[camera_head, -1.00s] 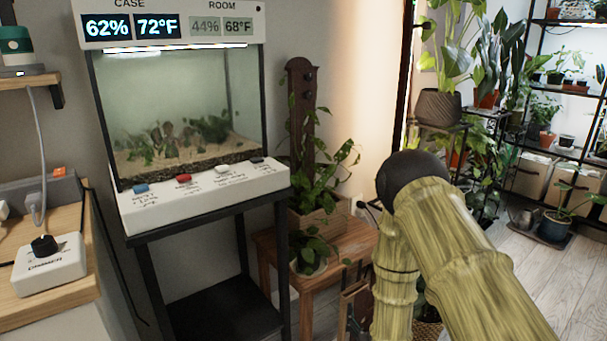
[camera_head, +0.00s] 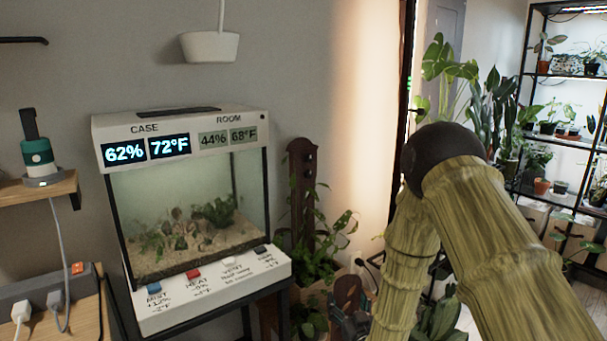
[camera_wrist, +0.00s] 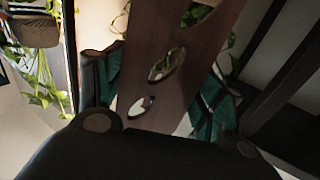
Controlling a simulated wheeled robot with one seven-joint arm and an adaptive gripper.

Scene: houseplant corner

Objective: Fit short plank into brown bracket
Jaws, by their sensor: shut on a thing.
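A dark brown plank with oval holes (camera_wrist: 150,90) runs between the green-lined fingers of my gripper (camera_wrist: 158,95) in the wrist view, and the gripper is shut on it. In the head view the rounded brown top of this plank (camera_head: 346,290) shows low in the middle, with my gripper (camera_head: 352,325) partly cut off by the lower edge. A tall brown upright board with dark knobs (camera_head: 301,185) stands behind and to the left, among leaves. I cannot make out which part is the brown bracket. The held plank looks apart from the upright board.
A glass case (camera_head: 190,205) with a white button panel (camera_head: 212,290) stands left of the gripper. A leafy plant (camera_head: 325,255) surrounds the upright board. A wooden shelf with plugs (camera_head: 50,315) is at far left. A black plant rack (camera_head: 530,110) stands at the right.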

